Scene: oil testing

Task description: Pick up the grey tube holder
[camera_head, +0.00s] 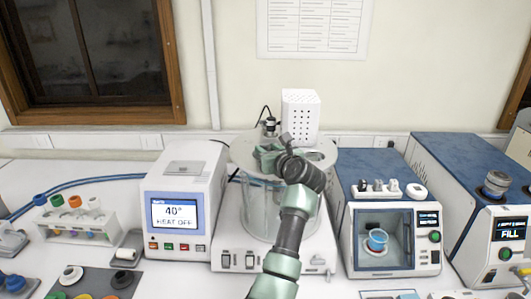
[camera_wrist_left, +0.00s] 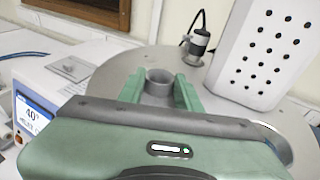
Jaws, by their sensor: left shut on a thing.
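The grey tube holder (camera_wrist_left: 159,78) is a short grey cylinder with an open top. In the left wrist view it stands at the round lid of the glass bath, between the two green fingers of my left gripper (camera_wrist_left: 160,90). My left gripper (camera_head: 268,154) is shut on the holder, with one finger on each side. In the head view the gripper is over the lid (camera_head: 317,143), and it hides most of the holder. I cannot tell whether the holder still sits in the lid or is slightly raised. My right gripper is not in view.
A white perforated box (camera_head: 300,115) and a small dark cabled device (camera_head: 270,124) stand on the lid beside the gripper. A heater unit (camera_head: 182,205) with a lit screen is at left. A blue-topped machine (camera_head: 385,215) is at right. A tube rack (camera_head: 75,220) stands far left.

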